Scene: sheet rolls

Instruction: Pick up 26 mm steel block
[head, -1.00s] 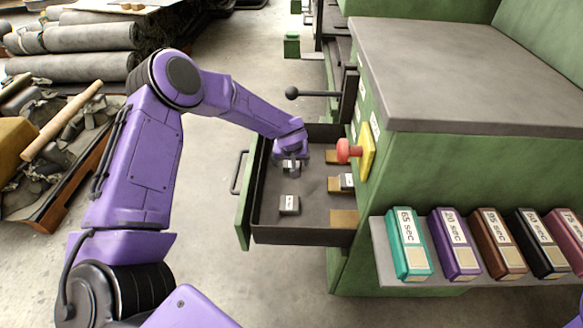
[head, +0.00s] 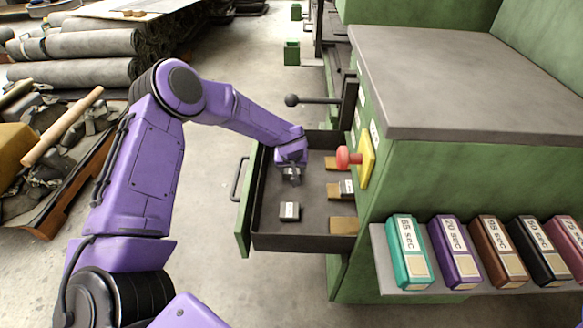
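The open drawer (head: 300,243) of the green machine holds small grey steel blocks with white labels. One block (head: 289,212) lies loose on the drawer floor, left of middle. Another block (head: 347,188) sits at the drawer's right side by a wooden piece. The label sizes are too small to read, so I cannot tell which is 26 mm. My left gripper (head: 292,178) points down into the drawer, behind the loose block and apart from it. Its fingertips are small and dark; whether they hold a block is unclear. My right gripper is not in view.
Wooden pieces (head: 343,225) line the drawer's right side. A red knob (head: 347,157) and a black lever (head: 315,99) stick out near the drawer. A shelf with coloured timer boxes (head: 408,252) stands at right. Fabric rolls (head: 75,73) lie at left.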

